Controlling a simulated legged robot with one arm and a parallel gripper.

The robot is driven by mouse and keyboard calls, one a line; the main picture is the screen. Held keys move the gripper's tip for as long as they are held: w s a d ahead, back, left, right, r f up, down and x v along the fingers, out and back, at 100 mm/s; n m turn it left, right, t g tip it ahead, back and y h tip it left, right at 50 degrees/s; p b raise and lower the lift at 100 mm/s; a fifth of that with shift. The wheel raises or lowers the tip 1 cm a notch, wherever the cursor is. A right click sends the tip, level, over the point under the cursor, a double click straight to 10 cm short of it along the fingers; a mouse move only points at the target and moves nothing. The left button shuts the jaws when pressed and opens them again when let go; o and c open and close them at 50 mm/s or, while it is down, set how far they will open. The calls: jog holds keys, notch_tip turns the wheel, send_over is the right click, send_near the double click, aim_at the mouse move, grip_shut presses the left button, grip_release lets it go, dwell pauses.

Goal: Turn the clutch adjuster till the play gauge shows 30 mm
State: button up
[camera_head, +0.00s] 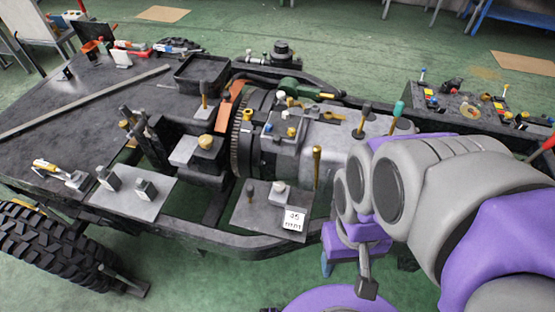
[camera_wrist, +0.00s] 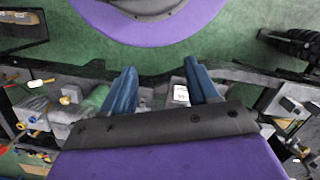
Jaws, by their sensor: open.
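The play gauge (camera_head: 294,219) is a small white card at the front edge of a grey plate on the near side of the chassis. Its small print looks like 95 mm. A pale knob (camera_head: 278,187) and a dark-handled pin (camera_head: 250,190) stand on that plate; I cannot tell for sure which part is the clutch adjuster. My gripper (camera_wrist: 160,75) is open, with two blue fingers apart and nothing seen between their tips. In the wrist view the white card (camera_wrist: 181,94) shows between the fingers, close to the palm. In the head view my arm hides most of the gripper.
The clutch housing (camera_head: 245,145) and a brass-handled lever (camera_head: 316,165) stand behind the plate. A dark frame rail (camera_head: 250,243) runs along the near side. A tyre (camera_head: 50,245) is at lower left.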

jog(key=shift+o, duration=0.3)
jog(key=shift+o, duration=0.8)
jog(key=shift+w, duration=0.15)
jog(key=w+n, duration=0.2)
jog(key=w, duration=0.1)
jog(key=w+a+n, duration=0.1)
jog(key=w+n, duration=0.2)
jog(key=w, duration=0.1)
jog(key=w+a+n, duration=0.1)
jog(key=w+n, duration=0.2)
jog(key=w, duration=0.1)
jog(key=shift+w+f, duration=0.1)
jog(key=shift+w, duration=0.05)
jog(key=n+t+p, duration=0.2)
jog(key=n, duration=1.9)
send_over(280, 185)
notch_tip(280, 185, down, 18)
notch_tip(280, 185, down, 17)
jog(key=b, duration=0.2)
jog(key=shift+b, duration=0.3)
jog(key=shift+r, duration=0.2)
jog(key=shift+c, duration=0.3)
